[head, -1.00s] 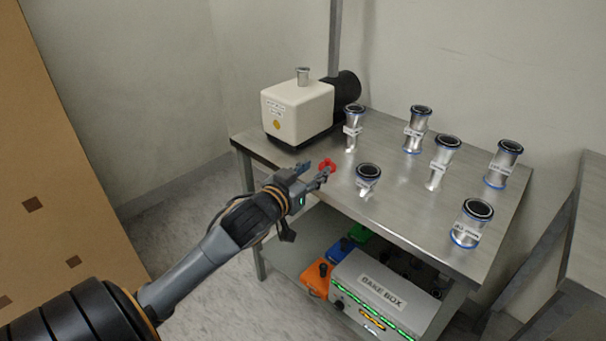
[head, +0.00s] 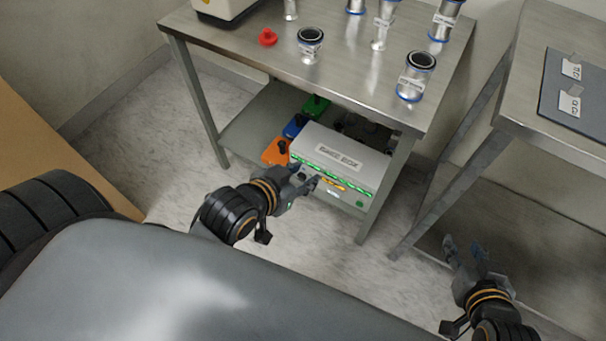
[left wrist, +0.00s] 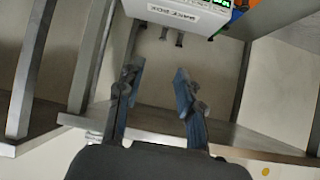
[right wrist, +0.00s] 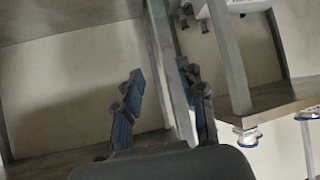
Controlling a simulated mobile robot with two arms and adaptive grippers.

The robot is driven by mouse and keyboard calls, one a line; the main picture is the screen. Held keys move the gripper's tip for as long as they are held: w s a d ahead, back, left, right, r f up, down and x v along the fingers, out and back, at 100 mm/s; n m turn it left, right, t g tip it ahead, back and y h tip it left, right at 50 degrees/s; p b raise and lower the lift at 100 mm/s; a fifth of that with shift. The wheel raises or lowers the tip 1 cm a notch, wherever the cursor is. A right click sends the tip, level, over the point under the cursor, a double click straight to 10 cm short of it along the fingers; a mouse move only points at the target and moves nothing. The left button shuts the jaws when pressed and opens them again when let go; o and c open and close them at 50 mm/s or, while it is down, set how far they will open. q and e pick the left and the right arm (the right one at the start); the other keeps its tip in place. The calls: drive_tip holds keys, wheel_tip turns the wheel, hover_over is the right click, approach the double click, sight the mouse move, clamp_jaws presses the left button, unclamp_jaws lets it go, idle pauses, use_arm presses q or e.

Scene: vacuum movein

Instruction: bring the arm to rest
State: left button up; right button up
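My left gripper (head: 308,184) is in front of the lower shelf of the metal table, near the front of the bake box (head: 340,152). In the left wrist view its fingers (left wrist: 158,82) stand apart with nothing between them. My right gripper (head: 468,248) is at the lower right, in front of the right-hand table's lower shelf. In the right wrist view its fingers (right wrist: 160,82) are apart and empty. A small red part (head: 267,37) lies on the metal tabletop, well away from both grippers.
The metal table (head: 345,92) bears several steel fittings, including one at its front right (head: 415,78). Orange (head: 275,152), blue and green blocks sit beside the bake box. A right-hand table (head: 520,100) holds a dark mat with labels. Floor (head: 140,140) is free at left.

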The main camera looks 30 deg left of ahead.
use_arm(q)
drive_tip(key=shift+s+d+f, duration=0.15)
drive_tip(key=shift+s+d, duration=0.1)
drive_tip(key=shift+d, duration=0.2)
use_arm(e)
drive_tip(key=shift+a, duration=0.1)
